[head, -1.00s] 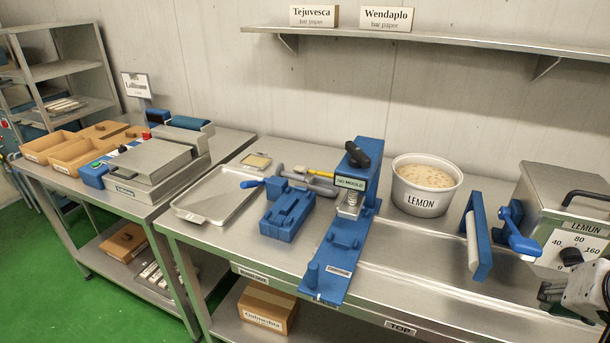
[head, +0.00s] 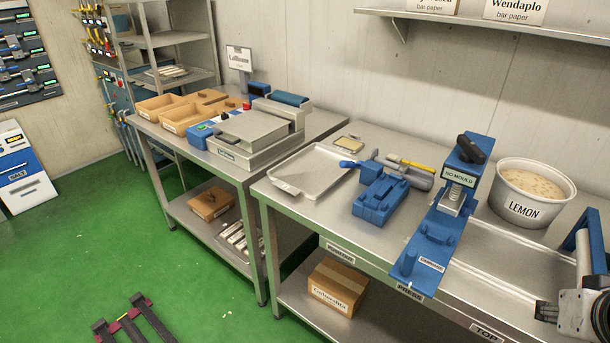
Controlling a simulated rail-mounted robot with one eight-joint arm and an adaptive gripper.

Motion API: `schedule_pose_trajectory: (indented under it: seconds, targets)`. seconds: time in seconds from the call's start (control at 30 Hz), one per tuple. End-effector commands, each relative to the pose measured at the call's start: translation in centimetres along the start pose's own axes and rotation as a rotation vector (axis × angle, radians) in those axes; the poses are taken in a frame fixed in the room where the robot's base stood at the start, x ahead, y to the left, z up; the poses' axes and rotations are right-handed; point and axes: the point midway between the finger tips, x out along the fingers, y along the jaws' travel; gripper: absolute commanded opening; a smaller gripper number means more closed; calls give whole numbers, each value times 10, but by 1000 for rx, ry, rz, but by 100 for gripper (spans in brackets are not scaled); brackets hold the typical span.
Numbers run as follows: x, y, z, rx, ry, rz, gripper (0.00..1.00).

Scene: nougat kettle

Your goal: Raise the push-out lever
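A low blue fixture (head: 381,198) stands on the steel table, behind a small front-edge label too small to read. A lever with a blue grip (head: 350,164) lies low at its back left and looks like the push-out lever. A grey cylinder and a yellow piece (head: 418,165) sit behind the fixture. My gripper (head: 544,312) shows only partly at the lower right edge as dark fingers, well to the right of the lever and apart from it. Whether it is open or shut is unclear.
A blue press (head: 436,240) with a "NO MOULD" sign stands between the fixture and my gripper. A white LEMON tub (head: 532,190) is behind. An empty metal tray (head: 311,170) lies left of the fixture.

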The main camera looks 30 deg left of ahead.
Motion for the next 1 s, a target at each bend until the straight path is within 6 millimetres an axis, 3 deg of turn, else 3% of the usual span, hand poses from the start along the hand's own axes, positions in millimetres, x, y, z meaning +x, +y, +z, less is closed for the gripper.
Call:
schedule_pose_trajectory:
  seconds: [0.27,0.47,0.77,1.0]
  targets:
    - [20,-16,-37,-148,12,17,0]
    - [45,-41,-79,-314,31,36,0]
    - [100,-110,-146,-611,80,77,0]
    - [150,-187,-186,-845,135,115,0]
